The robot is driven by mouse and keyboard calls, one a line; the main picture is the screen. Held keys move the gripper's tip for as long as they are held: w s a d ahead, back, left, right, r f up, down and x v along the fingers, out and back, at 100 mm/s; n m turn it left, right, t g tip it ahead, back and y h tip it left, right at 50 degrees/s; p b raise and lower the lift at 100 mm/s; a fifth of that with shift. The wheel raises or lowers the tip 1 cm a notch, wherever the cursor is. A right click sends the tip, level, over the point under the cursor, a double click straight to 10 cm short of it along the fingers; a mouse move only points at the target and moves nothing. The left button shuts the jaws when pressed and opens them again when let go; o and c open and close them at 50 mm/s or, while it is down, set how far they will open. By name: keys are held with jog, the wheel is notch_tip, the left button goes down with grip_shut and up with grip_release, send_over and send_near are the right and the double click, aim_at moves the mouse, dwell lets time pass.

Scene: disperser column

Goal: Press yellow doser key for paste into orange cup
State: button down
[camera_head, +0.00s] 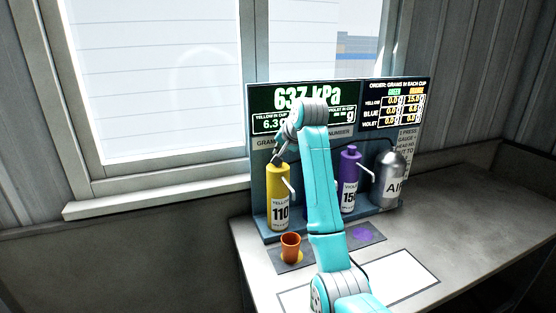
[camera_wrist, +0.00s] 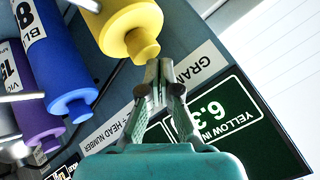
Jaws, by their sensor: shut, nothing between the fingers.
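The yellow doser (camera_head: 278,205), labelled 110, stands at the left of the column, with its round key on top. In the wrist view that yellow key (camera_wrist: 143,45) is close to my fingertips. My gripper (camera_head: 277,157) is shut and empty, its tips right at the top of the yellow key; I cannot tell whether they touch. It also shows in the wrist view (camera_wrist: 160,70). The orange cup (camera_head: 290,248) stands upright on a pad below the yellow doser's spout. Its contents cannot be made out.
The violet doser (camera_head: 349,180) and grey air cylinder (camera_head: 390,178) stand to the right; the blue doser (camera_wrist: 65,70) shows in the wrist view. The pressure display (camera_head: 305,97) reads 637 kPa, with yellow in cup about 6.3. A white-marked area (camera_head: 400,272) on the counter is bare.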

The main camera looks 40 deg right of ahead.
jog(key=shift+f, duration=0.65)
dwell(0.8)
jog(key=shift+r, duration=1.1)
jog(key=shift+r, duration=0.15)
jog(key=shift+r, duration=2.35)
